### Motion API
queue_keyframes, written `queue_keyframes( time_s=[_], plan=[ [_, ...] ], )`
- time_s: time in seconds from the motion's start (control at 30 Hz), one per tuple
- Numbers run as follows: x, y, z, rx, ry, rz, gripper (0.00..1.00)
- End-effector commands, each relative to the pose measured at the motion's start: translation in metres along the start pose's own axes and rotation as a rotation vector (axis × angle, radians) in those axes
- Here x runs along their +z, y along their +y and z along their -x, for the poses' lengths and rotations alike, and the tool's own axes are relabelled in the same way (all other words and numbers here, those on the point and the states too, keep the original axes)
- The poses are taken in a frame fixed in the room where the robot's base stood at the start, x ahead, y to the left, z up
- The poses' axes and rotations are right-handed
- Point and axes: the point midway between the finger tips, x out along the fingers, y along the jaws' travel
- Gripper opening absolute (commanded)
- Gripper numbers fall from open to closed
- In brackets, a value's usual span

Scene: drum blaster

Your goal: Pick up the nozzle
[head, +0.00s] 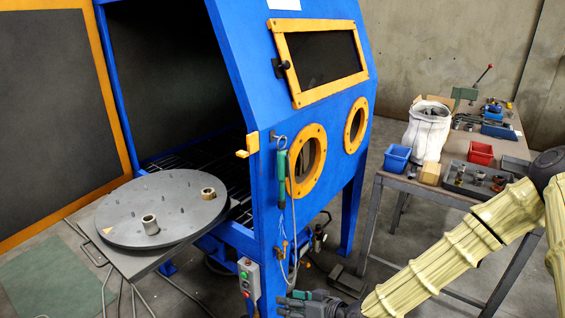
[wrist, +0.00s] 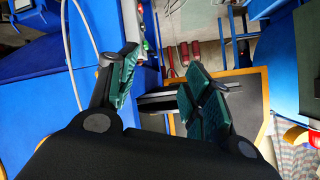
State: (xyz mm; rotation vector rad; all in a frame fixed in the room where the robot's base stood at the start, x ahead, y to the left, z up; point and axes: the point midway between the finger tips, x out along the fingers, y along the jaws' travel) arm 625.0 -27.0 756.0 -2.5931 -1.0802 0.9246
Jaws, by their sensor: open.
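A green, slim, upright piece that looks like the nozzle (head: 282,166) hangs from a hook on the blue cabinet's front corner post in the head view, with a pale hose by it. I cannot make it out for certain in the wrist view. My gripper (head: 308,304) is at the bottom edge of the head view, well below and slightly right of it, partly cut off. In the wrist view my gripper (wrist: 160,80) has its green-padded fingers spread apart, with nothing between them.
The blue cabinet (head: 352,205) stands open at left, with a round turntable (head: 120,218) in front bearing two small rings. A control box (head: 249,276) sits low on its post. A workbench (head: 440,188) with bins and tools stands right. A pale hose (wrist: 69,60) runs left of my fingers.

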Motion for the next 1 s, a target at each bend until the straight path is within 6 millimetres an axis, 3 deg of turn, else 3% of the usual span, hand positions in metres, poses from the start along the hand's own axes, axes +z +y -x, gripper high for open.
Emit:
queue_keyframes(
  time_s=[0.03, 0.2, 0.3, 0.4, 0.5, 0.63, 1.0],
  plan=[
    [-0.054, -0.004, 0.013, -0.009, 0.072, 0.042, 0.5],
    [-0.184, -0.005, 0.046, -0.024, 0.283, 0.207, 0.5],
    [-0.243, -0.004, 0.068, -0.018, 0.381, 0.29, 0.5],
    [-0.285, -0.003, 0.087, -0.007, 0.451, 0.353, 0.5],
    [-0.309, -0.002, 0.099, 0.001, 0.494, 0.394, 0.5],
    [-0.324, -0.002, 0.101, 0.005, 0.515, 0.416, 0.5],
    [-0.343, -0.007, 0.061, 0.004, 0.514, 0.416, 0.5]
  ],
)
